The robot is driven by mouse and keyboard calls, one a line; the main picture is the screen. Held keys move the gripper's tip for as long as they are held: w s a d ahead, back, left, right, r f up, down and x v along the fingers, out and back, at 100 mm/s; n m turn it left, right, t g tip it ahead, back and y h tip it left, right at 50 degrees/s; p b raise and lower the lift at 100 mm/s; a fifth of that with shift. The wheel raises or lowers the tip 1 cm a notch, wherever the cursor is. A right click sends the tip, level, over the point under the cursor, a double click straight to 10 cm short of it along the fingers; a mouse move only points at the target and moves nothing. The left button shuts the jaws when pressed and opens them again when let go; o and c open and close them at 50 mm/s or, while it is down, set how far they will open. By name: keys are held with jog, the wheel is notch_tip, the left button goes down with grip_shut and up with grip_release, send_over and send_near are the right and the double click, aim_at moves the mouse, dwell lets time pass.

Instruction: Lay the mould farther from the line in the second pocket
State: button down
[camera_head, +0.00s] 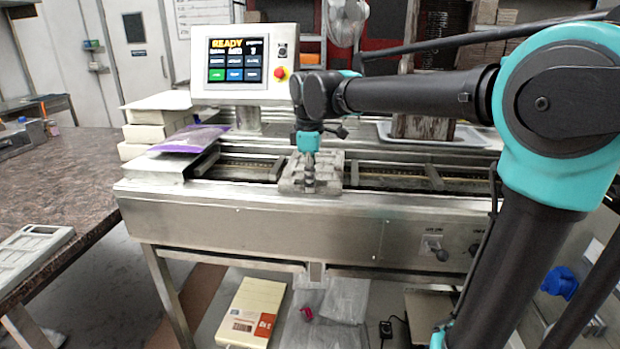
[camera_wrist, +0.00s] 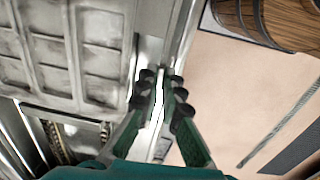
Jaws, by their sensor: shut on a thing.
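A grey mould (camera_head: 330,161) with rows of cavities lies level at the line's (camera_head: 240,207) channel, between dark crossbars. I cannot tell whether it rests fully down. My gripper (camera_head: 309,184) points down at its near edge, and the fingers hide part of it. A second pale grey mould (camera_head: 32,250) lies on the brown table at the left, away from my gripper.
A control panel (camera_head: 243,63) reading READY stands behind the line. A purple packet (camera_head: 190,138) lies at the line's left end, beside stacked pale blocks (camera_head: 153,130). A metal tray (camera_head: 468,137) with a brown block (camera_head: 422,127) stands behind the line at right. The channel right of the mould looks empty.

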jog(key=c, duration=1.6)
grip_release()
jog(key=r, duration=1.2)
jog(key=shift+s, duration=0.4)
